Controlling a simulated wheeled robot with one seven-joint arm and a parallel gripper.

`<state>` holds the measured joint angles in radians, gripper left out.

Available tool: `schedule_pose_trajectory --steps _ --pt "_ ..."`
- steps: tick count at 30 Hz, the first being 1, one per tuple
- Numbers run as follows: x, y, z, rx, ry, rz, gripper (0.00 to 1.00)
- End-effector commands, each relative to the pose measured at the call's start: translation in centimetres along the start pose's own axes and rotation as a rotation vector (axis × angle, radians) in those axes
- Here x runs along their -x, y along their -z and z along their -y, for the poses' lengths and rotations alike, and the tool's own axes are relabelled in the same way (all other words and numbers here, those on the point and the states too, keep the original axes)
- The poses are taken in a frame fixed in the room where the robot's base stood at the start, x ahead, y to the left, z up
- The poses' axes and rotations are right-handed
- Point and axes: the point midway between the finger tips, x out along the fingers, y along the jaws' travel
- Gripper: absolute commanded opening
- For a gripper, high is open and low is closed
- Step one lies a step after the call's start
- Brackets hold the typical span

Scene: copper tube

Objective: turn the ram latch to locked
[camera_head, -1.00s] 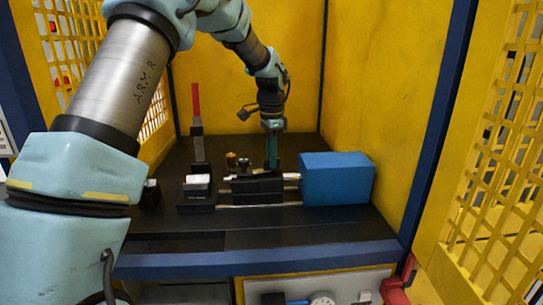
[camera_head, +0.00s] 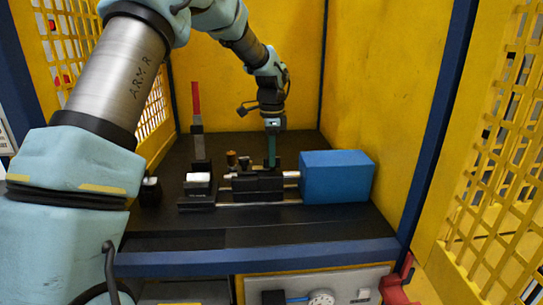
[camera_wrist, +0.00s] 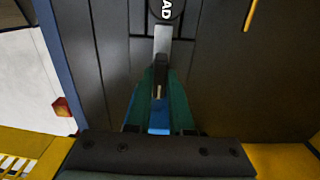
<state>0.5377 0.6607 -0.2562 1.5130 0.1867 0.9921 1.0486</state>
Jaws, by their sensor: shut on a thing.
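My gripper (camera_head: 272,162) points straight down, with its green fingers at the black carriage (camera_head: 258,186) beside the blue ram body (camera_head: 336,178). In the wrist view the fingers (camera_wrist: 159,92) are closed around a narrow dark piece, the ram latch (camera_wrist: 158,91). A blue part (camera_wrist: 159,119) shows between the fingers, closer to the camera. In the head view the latch is hidden by the fingers and carriage, and its exact turn cannot be read. A light metal strip runs away from the fingertips in the wrist view.
A black block with a pale top (camera_head: 199,184) stands left of the carriage, joined by a metal rail. A red-tipped upright bar (camera_head: 196,106) rises behind it. Small brass and dark parts (camera_head: 238,160) stand behind the carriage. Yellow walls enclose the bench; its front strip is clear.

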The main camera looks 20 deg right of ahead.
Motion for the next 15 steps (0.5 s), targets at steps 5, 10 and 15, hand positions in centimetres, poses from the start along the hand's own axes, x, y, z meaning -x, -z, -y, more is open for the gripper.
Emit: schedule_pose_trajectory --steps 5,10,15 --pt "0.09 0.09 0.05 -0.001 0.003 -0.001 0.35" --pt "0.05 0.05 0.03 -0.001 0.002 -0.001 0.5" --pt "0.03 0.03 0.01 0.0 0.001 0.0 0.5"
